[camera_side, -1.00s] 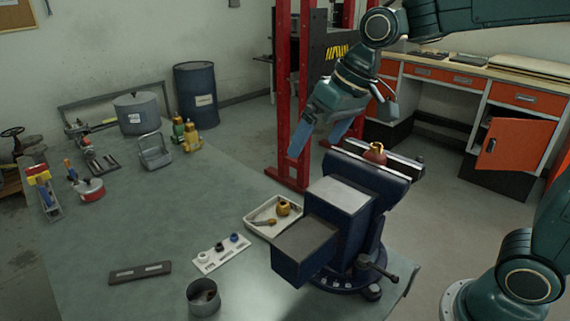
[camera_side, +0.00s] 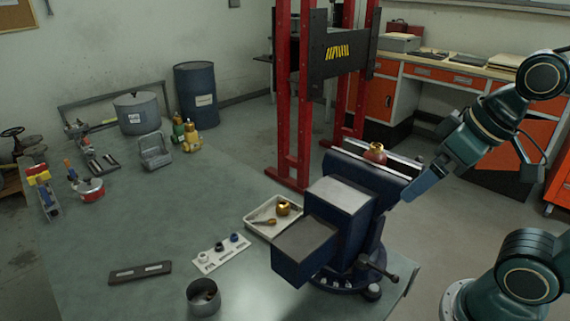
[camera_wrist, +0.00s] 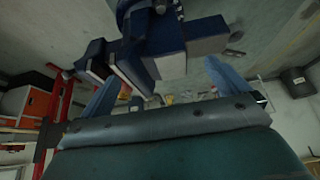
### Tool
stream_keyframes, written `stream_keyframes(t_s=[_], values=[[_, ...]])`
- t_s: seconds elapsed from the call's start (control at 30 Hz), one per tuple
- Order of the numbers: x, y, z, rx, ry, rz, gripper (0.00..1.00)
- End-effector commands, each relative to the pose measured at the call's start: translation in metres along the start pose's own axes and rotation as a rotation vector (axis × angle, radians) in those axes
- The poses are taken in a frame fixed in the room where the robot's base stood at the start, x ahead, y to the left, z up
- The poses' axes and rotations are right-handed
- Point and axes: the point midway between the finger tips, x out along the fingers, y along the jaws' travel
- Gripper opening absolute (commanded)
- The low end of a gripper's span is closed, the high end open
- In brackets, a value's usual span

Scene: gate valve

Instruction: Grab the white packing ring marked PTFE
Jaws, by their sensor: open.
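A white ring (camera_side: 203,257) sits at the near left end of a white board (camera_side: 222,256) on the bench in the side view. A dark ring (camera_side: 219,247) and a blue ring (camera_side: 235,238) sit beside it on the same board. The board's lettering is too small to read. My gripper (camera_side: 412,192) is right of the vise, well away from the board, with its fingers pointing down and left. In the wrist view my gripper (camera_wrist: 160,88) shows two blue fingers spread apart with nothing held. I cannot make out the white ring in the wrist view.
A large blue vise (camera_side: 345,205) stands between my gripper and the board, holding a part with a brass top (camera_side: 376,153). A white tray (camera_side: 272,222) with brass parts, a grey cup (camera_side: 203,298) and a dark bar (camera_side: 140,272) lie near the board.

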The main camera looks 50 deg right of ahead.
Motion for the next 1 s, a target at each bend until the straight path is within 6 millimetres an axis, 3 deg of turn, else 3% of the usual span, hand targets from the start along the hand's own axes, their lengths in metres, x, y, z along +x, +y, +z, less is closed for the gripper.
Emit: stream_keyframes(t_s=[0.27, 0.5, 0.57, 1.0], values=[[0.0001, 0.0005, 0.0016, 0.0, 0.0, 0.002, 1.0], [0.0001, 0.0004, 0.0013, 0.0, 0.0, 0.001, 0.53], [0.0001, 0.0004, 0.0013, 0.0, 0.0, 0.001, 0.44], [0.0003, -0.0014, -0.006, -0.02, -0.004, -0.004, 0.44]])
